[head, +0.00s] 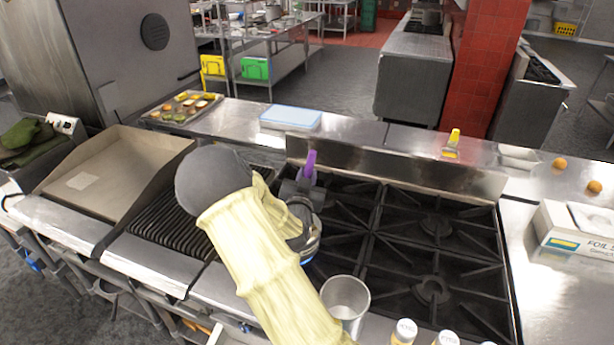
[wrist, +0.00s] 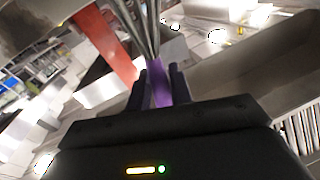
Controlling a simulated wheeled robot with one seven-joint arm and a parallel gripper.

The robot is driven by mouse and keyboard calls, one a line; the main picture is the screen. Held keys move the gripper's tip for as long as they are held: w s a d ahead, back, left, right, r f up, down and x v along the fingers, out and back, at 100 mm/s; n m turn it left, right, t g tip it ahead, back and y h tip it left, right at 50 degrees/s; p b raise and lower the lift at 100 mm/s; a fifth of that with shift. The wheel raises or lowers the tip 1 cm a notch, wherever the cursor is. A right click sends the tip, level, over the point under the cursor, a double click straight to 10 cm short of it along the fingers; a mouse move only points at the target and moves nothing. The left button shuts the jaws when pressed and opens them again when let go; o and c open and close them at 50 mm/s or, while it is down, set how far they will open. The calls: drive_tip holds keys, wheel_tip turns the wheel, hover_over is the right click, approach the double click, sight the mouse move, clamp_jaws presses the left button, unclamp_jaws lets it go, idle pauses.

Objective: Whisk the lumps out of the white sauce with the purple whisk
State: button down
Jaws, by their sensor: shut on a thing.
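My gripper (wrist: 161,78) is shut on the purple handle of the whisk (wrist: 160,92), held between its two dark fingers in the wrist view. The whisk's metal wires run from the handle up to the top edge of that view. In the head view the purple handle (head: 310,160) shows at the end of my gripper, in front of the stove's steel back panel; its wires cannot be made out there. A metal pot (head: 345,296) stands at the stove's front edge, right of my arm. White sauce cannot be made out in either view.
The black stove grates (head: 430,240) right of my arm are mostly clear. Bottles with pale caps (head: 404,330) stand at the front. A foil box (head: 575,232) lies on the right counter. A yellow-capped bottle (head: 452,143) and a light blue board (head: 291,117) are behind the stove.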

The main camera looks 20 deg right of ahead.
drive_tip(key=shift+w+a+f+b, duration=0.1)
drive_tip(key=shift+w+f+b, duration=0.05)
drive_tip(key=shift+f+b, duration=0.6)
drive_tip(key=shift+w+a+f+b, duration=0.1)
drive_tip(key=shift+a+f+b, duration=0.05)
drive_tip(key=shift+f+b, duration=0.6)
drive_tip(key=shift+w+a+f+b, duration=0.1)
drive_tip(key=shift+w+f+b, duration=0.05)
drive_tip(key=shift+f+b, duration=0.6)
drive_tip(key=shift+s+d+f, duration=0.1)
